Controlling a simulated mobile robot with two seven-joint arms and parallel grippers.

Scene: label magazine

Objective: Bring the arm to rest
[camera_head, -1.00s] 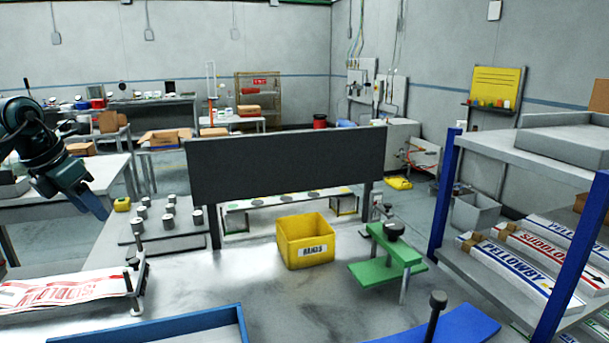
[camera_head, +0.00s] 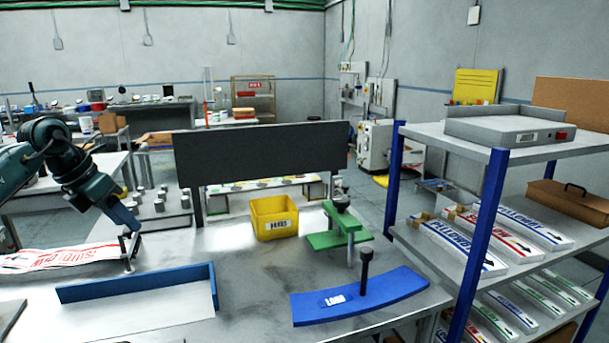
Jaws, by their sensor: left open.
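My left gripper (camera_head: 124,217) comes in from the left in the head view. Its arm is dark teal and bends down toward the table. The gripper is open, and I see nothing held in it. It is above or beside a small metal stand (camera_head: 130,248) at the end of a stack of red-and-white labels (camera_head: 62,258); I cannot tell whether it touches the stand. My right gripper is not in view.
A blue tray (camera_head: 140,287), a blue curved plate with a dark post (camera_head: 357,299), a green stand (camera_head: 338,236) and a yellow bin (camera_head: 273,218) are on the table. A dark panel (camera_head: 258,153) rises behind. A blue-posted shelf (camera_head: 490,215) holds label boxes at right.

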